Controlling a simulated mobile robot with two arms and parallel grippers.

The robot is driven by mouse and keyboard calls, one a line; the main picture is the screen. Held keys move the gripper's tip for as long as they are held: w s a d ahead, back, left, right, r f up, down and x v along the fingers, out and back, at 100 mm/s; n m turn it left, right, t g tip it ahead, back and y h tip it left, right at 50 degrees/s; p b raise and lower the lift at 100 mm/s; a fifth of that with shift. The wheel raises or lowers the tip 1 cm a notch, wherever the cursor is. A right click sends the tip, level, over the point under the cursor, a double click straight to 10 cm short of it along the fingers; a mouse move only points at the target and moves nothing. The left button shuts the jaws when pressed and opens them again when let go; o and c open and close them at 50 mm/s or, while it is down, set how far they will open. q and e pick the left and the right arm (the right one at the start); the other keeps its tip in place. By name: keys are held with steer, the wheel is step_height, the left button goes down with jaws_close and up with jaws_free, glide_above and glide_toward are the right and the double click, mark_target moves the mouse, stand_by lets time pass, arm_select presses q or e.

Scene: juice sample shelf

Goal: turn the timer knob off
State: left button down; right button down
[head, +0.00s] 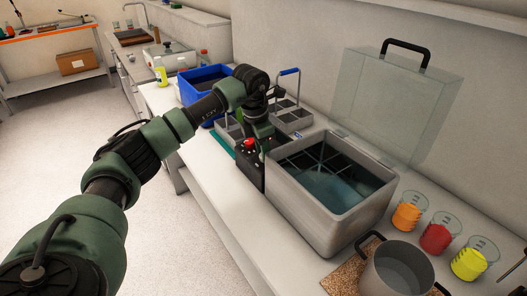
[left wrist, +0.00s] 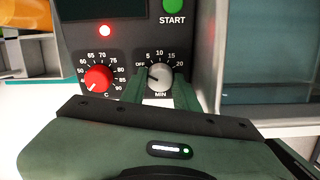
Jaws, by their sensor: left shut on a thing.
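The timer knob (left wrist: 160,75), marked MIN with a scale from OFF to 20, is on the dark control panel in the left wrist view. My left gripper (left wrist: 158,92) is shut on it, with one green finger on each side. The knob's pointer is hard to read but seems to lie toward the left, near OFF. In the head view my left gripper (head: 258,138) is at the control box (head: 250,165) on the left end of the metal water bath (head: 315,205); the arm hides the knob there. My right gripper is not in view.
Left of the timer is a red temperature knob (left wrist: 97,78), with a lit red lamp (left wrist: 105,30) above. A green START button (left wrist: 172,5) is above the timer. The bath's clear lid (head: 385,100) stands open. A pot (head: 397,270) and coloured beakers (head: 435,237) are at right.

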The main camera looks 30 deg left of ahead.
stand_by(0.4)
arm_select(q)
steer(key=c, duration=1.1)
jaws_free()
steer(key=shift+o, duration=0.2)
